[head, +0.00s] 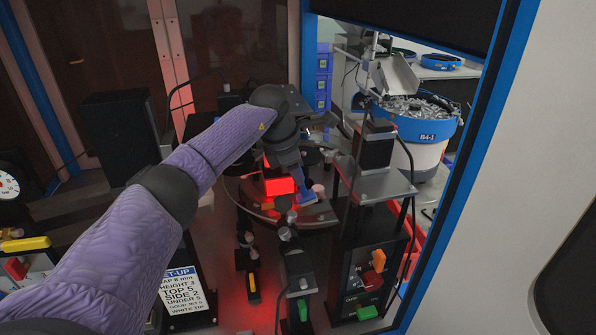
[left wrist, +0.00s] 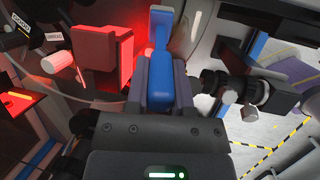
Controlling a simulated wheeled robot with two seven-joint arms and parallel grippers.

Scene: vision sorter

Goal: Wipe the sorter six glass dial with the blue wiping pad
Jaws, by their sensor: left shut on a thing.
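My left gripper (head: 299,184) reaches in from the left and points down over the round glass dial (head: 266,209). It is shut on the blue wiping pad (head: 307,198), whose lower end is close to the dial's surface; I cannot tell whether it touches. In the left wrist view the blue pad (left wrist: 160,78) stands upright between the two dark fingers. The arm and gripper hide the back part of the dial. My right gripper is not in view.
A red-lit block (head: 279,186) stands just left of the pad. A dark camera-like unit (head: 378,148) on a post stands close on the right, and it may be the black lens barrel (left wrist: 238,88). A blue-rimmed bowl of parts (head: 418,125) and a set-up card (head: 184,289) flank the dial.

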